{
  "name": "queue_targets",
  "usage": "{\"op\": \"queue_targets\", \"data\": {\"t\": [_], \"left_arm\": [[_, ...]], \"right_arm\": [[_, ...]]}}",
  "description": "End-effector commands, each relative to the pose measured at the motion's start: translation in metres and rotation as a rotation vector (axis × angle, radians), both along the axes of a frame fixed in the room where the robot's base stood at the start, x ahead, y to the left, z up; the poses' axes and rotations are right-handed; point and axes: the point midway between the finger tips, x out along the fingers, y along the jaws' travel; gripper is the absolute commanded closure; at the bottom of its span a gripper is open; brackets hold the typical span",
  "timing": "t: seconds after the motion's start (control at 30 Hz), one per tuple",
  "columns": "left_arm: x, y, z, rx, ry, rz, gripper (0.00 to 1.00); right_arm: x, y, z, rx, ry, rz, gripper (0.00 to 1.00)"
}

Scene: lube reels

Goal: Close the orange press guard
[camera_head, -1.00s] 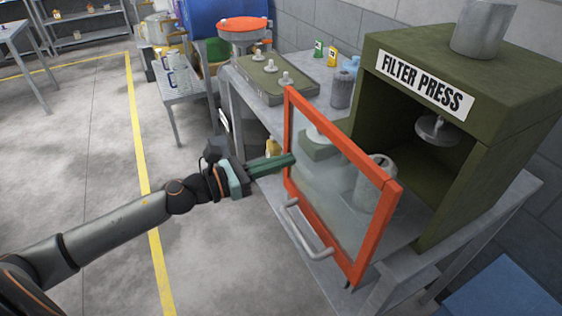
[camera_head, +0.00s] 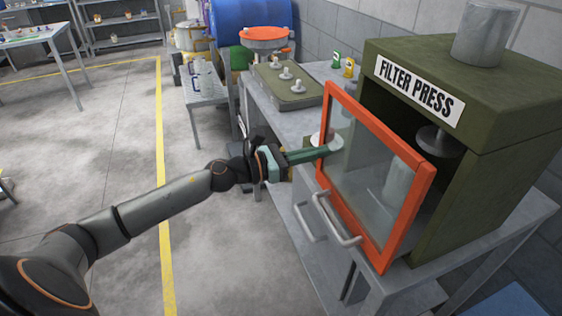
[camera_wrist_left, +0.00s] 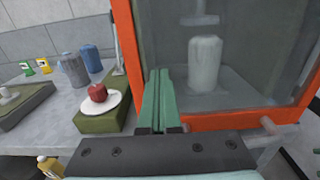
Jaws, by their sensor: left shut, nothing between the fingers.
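The orange press guard (camera_head: 405,232) is a framed clear pane with a grey bar handle (camera_head: 338,222). It stands partly open in front of the green filter press (camera_head: 505,175), with a gap to the press opening. My left gripper (camera_head: 325,150) is shut and empty, its green fingertips at the guard's left edge; whether they touch is hard to tell. In the left wrist view, the shut fingers (camera_wrist_left: 158,95) lie across the guard's orange frame (camera_wrist_left: 128,45). A grey cylinder (camera_wrist_left: 205,65) shows through the pane. My right gripper is out of view.
The press stands on a grey bench (camera_head: 500,235). Grey and blue canisters (camera_wrist_left: 91,57) stand behind. Open floor lies left of the bench.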

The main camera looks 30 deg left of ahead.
Motion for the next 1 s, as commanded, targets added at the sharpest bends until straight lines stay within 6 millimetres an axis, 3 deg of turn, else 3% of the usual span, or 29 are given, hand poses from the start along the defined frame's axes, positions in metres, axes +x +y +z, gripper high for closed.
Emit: {"op": "queue_targets", "data": {"t": [0.43,1.0], "left_arm": [[0.047,-0.037,0.001,0.000,0.000,0.001,1.00],[0.056,-0.044,0.002,-0.003,-0.004,0.003,1.00]], "right_arm": [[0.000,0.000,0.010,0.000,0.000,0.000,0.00],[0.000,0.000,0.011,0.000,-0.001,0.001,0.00]]}}
